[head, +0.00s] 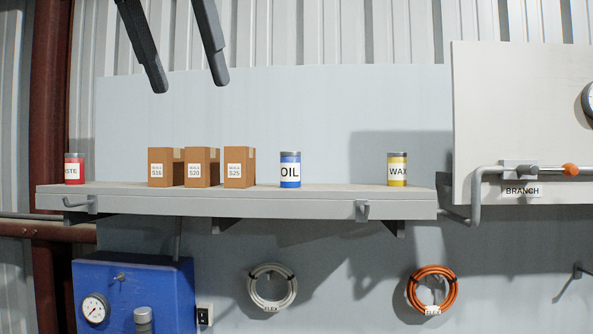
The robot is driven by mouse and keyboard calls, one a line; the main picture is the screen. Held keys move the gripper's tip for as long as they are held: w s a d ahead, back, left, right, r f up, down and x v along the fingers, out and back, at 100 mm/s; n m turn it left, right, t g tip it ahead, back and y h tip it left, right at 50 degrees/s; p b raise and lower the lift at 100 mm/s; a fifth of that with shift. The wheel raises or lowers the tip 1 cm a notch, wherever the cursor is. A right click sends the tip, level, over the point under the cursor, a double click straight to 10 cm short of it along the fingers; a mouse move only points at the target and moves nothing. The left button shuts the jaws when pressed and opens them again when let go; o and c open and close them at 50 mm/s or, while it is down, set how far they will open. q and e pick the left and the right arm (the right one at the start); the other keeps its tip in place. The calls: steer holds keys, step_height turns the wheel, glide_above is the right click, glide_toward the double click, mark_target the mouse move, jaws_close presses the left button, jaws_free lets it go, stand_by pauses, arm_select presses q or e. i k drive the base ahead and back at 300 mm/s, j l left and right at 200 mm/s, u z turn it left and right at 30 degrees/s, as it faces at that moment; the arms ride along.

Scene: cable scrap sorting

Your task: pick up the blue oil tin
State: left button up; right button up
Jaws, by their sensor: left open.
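The blue oil tin (290,170) stands upright on the grey wall shelf (260,204), right of the brown boxes. It has a white label reading OIL and a grey lid. My left gripper (190,87) shows at the top of the head view, its two dark fingers spread apart and empty. In the picture it is above and left of the tin, apart from it. My right gripper is not in view.
Three brown boxes (201,167) stand left of the tin. A red tin (74,168) is at the shelf's left end, a yellow WAX tin (397,169) towards the right. Hooks (362,210) stick out at the shelf front. A pale panel (520,120) with a pipe is at right.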

mark_target(290, 161)
steer(key=i+l, duration=0.15)
steer(key=i, duration=0.3)
steer(key=i+l, duration=0.15)
steer(key=i, duration=0.25)
steer(key=i+l, duration=0.15)
steer(key=i, duration=0.3)
